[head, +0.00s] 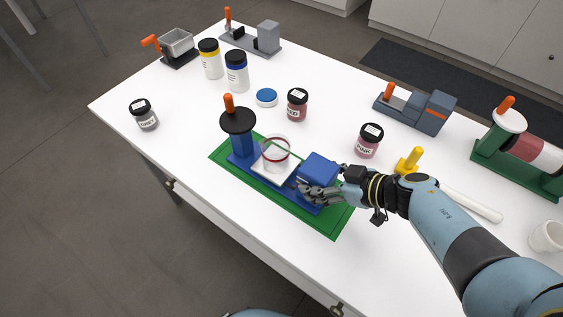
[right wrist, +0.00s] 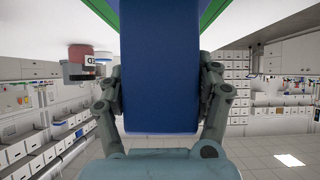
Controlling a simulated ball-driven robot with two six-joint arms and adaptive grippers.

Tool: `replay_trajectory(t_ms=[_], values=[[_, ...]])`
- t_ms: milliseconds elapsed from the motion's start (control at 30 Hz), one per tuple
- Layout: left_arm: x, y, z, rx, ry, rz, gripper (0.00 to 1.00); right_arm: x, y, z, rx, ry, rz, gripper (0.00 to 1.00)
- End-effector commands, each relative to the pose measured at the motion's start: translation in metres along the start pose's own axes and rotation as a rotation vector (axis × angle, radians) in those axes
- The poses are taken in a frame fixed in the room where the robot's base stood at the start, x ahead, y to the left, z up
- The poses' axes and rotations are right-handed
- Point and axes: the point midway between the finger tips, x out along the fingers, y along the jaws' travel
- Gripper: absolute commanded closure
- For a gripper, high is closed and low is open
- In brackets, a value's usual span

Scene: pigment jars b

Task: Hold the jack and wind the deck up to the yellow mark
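The blue jack (head: 243,143) stands on a green mat (head: 222,157) in the middle of the table. It has a column topped by a black wheel (head: 237,121) with an orange knob (head: 229,103), a low white deck (head: 268,172) and a blue block (head: 320,166) at the right end. A clear glass with a red band (head: 275,151) stands on the deck. I cannot make out the yellow mark. My right gripper (head: 318,190) is at the blue block; in the right wrist view its fingers (right wrist: 160,92) close against both block sides. My left gripper is out of view.
Pigment jars, including a red one (head: 297,105) and a pink one (head: 369,140), stand behind the jack. A blue lid (head: 266,97) lies nearby. A yellow-handled tool (head: 409,160) is behind my right arm. The table left of the mat is mostly clear.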

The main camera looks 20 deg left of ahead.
Motion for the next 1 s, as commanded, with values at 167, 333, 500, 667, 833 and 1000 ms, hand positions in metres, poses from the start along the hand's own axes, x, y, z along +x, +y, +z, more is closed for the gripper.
replay_trajectory(t_ms=[167,333,500,667,833,1000], values=[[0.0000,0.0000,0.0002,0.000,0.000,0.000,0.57,0.0000,-0.0001,0.0000,0.000,0.000,0.000,0.62],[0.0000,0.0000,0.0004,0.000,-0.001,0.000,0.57,0.0000,0.0001,-0.0002,0.000,0.000,0.000,0.84],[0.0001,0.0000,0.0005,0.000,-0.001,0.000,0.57,0.0003,0.0011,-0.0021,-0.001,0.004,0.001,0.86],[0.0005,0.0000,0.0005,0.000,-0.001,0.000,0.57,0.0009,0.0008,-0.0010,-0.001,0.003,0.001,0.86],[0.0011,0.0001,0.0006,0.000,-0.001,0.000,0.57,0.0018,0.0004,0.0010,0.000,0.002,0.001,0.86],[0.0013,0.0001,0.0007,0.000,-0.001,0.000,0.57,0.0021,-0.0005,0.0026,0.000,0.000,0.000,0.86]])
